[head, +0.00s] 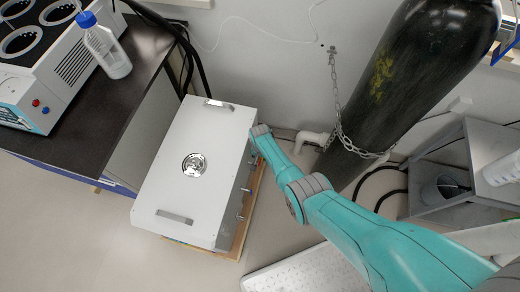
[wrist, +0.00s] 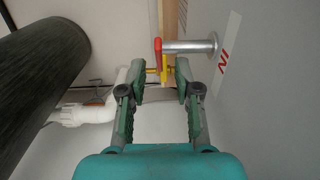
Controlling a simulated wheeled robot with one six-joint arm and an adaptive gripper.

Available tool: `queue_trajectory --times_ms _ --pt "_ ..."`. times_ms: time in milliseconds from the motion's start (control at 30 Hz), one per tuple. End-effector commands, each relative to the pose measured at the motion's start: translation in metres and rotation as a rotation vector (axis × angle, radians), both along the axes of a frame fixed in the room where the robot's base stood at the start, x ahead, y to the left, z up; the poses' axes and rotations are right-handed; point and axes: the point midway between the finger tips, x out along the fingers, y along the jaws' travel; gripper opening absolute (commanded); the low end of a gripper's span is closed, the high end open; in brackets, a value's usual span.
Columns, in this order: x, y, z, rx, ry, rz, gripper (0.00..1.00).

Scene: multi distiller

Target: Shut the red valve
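The red valve handle (wrist: 158,49) shows in the wrist view, upright in the picture, at the end of a short metal pipe (wrist: 190,47) from the box wall. A yellow piece (wrist: 167,72) is just below it. My gripper (wrist: 161,78) is open, its two green fingers apart. The handle's lower end and the yellow piece appear between or just beyond the fingertips; I cannot tell if they touch. In the head view my teal arm reaches the right side of the white box (head: 188,130). The gripper and red valve are hidden there.
A dark gas cylinder (head: 420,70), held by a chain (head: 338,100), stands right of the box; it fills the left of the wrist view (wrist: 35,85). White piping (wrist: 80,113) runs behind the fingers. A dark-topped bench (head: 110,100) stands left, a grey frame (head: 440,190) right.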

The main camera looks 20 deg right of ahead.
Motion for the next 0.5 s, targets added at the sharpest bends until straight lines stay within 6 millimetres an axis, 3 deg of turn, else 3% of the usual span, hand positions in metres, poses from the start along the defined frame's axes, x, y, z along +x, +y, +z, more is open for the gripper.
queue_trajectory --times_ms 500 --pt "0.000 0.000 0.059 0.000 -0.003 0.000 0.32"
